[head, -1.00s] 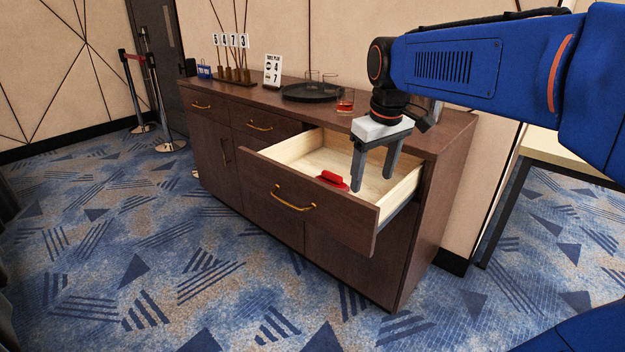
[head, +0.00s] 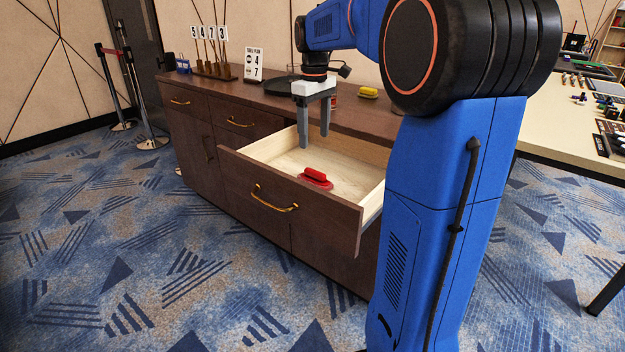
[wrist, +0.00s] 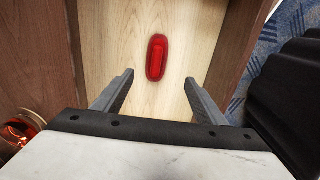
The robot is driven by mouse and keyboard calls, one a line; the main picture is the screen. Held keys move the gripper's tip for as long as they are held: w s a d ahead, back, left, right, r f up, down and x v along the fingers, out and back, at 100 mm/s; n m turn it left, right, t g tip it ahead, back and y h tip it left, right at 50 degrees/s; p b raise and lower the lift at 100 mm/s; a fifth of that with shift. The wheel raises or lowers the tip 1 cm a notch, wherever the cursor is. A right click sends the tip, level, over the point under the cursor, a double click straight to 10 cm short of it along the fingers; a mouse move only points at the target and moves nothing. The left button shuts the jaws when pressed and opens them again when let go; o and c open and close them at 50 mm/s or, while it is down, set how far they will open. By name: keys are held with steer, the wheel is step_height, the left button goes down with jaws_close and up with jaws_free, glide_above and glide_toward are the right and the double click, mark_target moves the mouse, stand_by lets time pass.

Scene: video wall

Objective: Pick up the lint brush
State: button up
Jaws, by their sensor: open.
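The red lint brush (head: 316,178) lies in the open drawer (head: 262,147) of the dark wood sideboard. In the wrist view the brush (wrist: 156,57) lies lengthwise on the pale drawer floor, ahead of the fingertips and roughly between their lines. My gripper (head: 315,140) is open and empty. It hangs pointing down above the drawer, behind the brush in the head view. In the wrist view both fingers (wrist: 158,78) are spread apart, and neither touches the brush.
The drawer's brown front (head: 285,200) and side walls border the brush. On the sideboard top stand number cards (head: 209,45), a sign (head: 253,64) and a dark tray (head: 279,86). A yellow object (head: 368,92) lies further right. A cluttered table (head: 570,125) stands at the right.

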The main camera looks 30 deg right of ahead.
mark_target(315, 171)
step_height(315, 171, down, 9)
steer(key=shift+r, duration=0.15)
steer(key=shift+w+d+f, duration=0.15)
steer(key=shift+f, duration=1.2)
steer(key=shift+w+d+f, duration=0.15)
steer(key=shift+f, duration=1.15)
steer(key=shift+c, duration=0.5)
steer(key=c, duration=1)
